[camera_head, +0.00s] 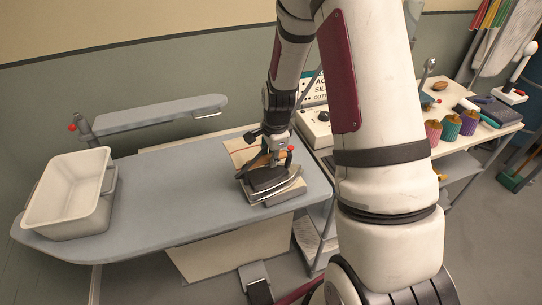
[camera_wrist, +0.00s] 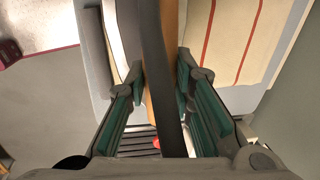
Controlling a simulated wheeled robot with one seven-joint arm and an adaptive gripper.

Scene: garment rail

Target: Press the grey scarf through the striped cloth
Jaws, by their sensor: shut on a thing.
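My gripper (camera_head: 276,157) is shut on the handle of a dark iron (camera_head: 266,180) over the right part of the ironing board. In the wrist view, the green-padded fingers of my gripper (camera_wrist: 162,80) stand on both sides of the handle, a dark strip with a wooden edge. The striped cloth (camera_wrist: 233,40), cream with red stripes, lies beside the iron in the wrist view. In the head view, a cream edge of the cloth (camera_head: 238,144) shows behind the iron. I cannot make out the grey scarf. Whether the iron touches the cloth or a metal rest is unclear.
The ironing board (camera_head: 170,200) is bare between the iron and a white basin (camera_head: 68,190) at its left end. A narrow sleeve board (camera_head: 160,113) stands at the back. A side table (camera_head: 470,130) with colored spools and tools stands on the right, beyond my arm.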

